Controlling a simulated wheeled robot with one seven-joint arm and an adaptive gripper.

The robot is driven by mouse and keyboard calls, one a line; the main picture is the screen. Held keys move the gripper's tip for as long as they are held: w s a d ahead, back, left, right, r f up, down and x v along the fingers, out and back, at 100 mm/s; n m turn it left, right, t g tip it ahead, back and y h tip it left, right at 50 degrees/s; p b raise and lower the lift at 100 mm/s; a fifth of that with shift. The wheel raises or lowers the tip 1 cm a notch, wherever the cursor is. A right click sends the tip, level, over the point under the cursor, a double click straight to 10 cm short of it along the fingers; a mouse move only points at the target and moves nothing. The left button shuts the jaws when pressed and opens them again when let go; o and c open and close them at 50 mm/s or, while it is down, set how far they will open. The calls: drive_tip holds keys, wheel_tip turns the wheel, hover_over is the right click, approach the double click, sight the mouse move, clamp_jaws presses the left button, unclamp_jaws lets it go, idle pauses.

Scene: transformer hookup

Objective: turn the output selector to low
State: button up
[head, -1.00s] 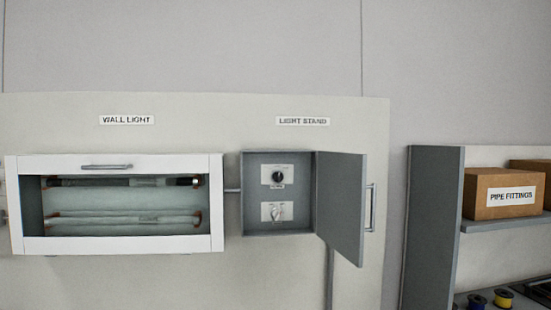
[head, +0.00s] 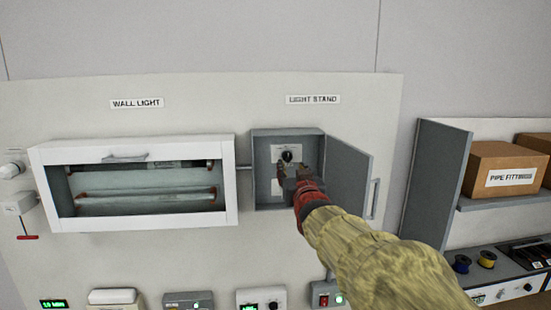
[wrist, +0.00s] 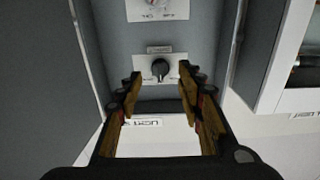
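The open grey box under the LIGHT STAND label (head: 262,181) holds a black knob (head: 287,156) on a white plate. In the wrist view the black knob (wrist: 160,69) lies between the two fingertips, with its pointer line towards the bottom of the picture. I cannot tell if the fingers touch it. My gripper (head: 294,171) is open and reaches into the box; it also shows in the wrist view (wrist: 159,78). A second plate (wrist: 157,9) is partly in the wrist view; my gripper largely hides it in the head view. The knob labels are too small to read.
The box door (head: 347,174) stands open at the right, close to my arm. The white-framed wall light (head: 230,180) is at the left. Several devices, including a white one with a dial (head: 248,297), stand below. A shelf with a pipe fittings carton (head: 505,169) is at the right.

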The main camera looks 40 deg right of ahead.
sight(288, 161)
drive_tip(key=shift+p+x, duration=1)
drive_tip(key=shift+x, duration=2.05)
drive_tip(key=shift+a, duration=0.1)
drive_tip(key=shift+c, duration=0.7)
drive_tip(key=c, duration=0.7)
clamp_jaws()
